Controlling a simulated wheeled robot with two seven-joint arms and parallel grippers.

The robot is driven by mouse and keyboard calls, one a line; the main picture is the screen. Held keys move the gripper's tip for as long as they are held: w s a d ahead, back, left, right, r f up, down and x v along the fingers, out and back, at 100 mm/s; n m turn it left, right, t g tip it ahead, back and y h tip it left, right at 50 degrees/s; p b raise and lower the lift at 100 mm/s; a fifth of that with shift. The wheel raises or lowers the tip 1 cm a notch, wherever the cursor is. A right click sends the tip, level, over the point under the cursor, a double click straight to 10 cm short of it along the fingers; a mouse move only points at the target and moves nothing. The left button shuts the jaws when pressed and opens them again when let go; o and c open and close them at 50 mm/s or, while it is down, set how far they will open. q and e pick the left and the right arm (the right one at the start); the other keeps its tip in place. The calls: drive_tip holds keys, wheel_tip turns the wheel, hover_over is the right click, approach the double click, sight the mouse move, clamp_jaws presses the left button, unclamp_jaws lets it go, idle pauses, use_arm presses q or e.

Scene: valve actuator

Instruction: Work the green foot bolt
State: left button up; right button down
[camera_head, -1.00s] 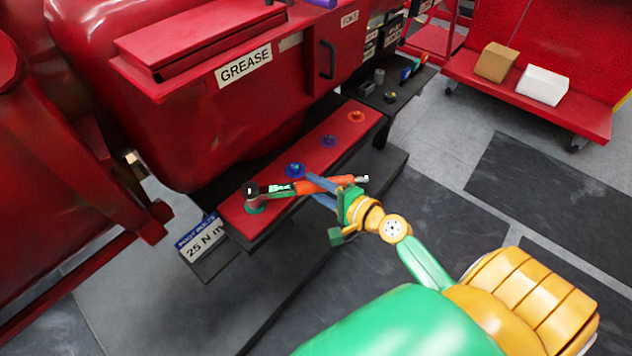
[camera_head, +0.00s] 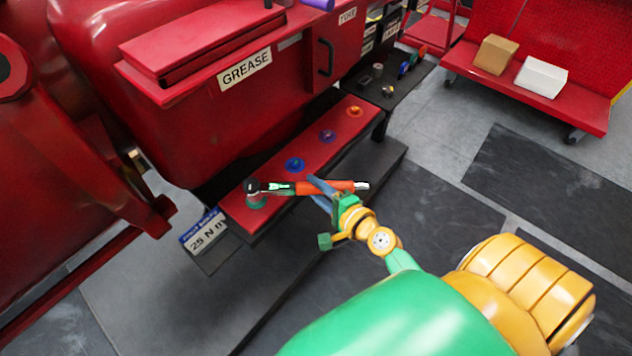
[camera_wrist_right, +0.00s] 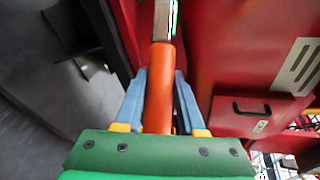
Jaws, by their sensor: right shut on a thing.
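The green foot bolt (camera_head: 257,203) sits at the near left end of the red foot rail (camera_head: 300,172). A torque wrench with an orange handle (camera_head: 335,187) has its dark head (camera_head: 252,187) over this bolt; I cannot tell how fully it is seated. My right gripper (camera_head: 318,190) is shut on the orange handle, and the wrench lies across the rail toward the right. In the right wrist view the blue fingers (camera_wrist_right: 160,100) stand either side of the orange handle (camera_wrist_right: 159,85). My left gripper is not in view.
Blue bolts (camera_head: 294,165) and an orange bolt (camera_head: 355,111) sit further along the rail. A "25 N m" sign (camera_head: 207,236) stands at its left end. The red body marked GREASE (camera_head: 245,70) rises behind. A red cart (camera_head: 560,100) holds two boxes at right.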

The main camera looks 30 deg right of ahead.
drive_tip(key=shift+s+a+m+h+p, duration=0.2)
drive_tip(key=shift+s+m+h+p, duration=0.1)
drive_tip(key=shift+h, duration=0.1)
drive_tip(key=shift+s+r, duration=0.1)
drive_tip(key=shift+s+a+m+h+p, duration=0.4)
drive_tip(key=shift+s+m+h+p, duration=0.1)
drive_tip(key=shift+h, duration=0.2)
drive_tip(key=shift+s+a+m+h, duration=0.5)
drive_tip(key=shift+m+h, duration=0.1)
drive_tip(key=shift+h, duration=0.1)
drive_tip(key=shift+s+a+m+h+p, duration=0.35)
drive_tip(key=shift+s+a+m+h, duration=0.25)
drive_tip(key=shift+h, duration=0.2)
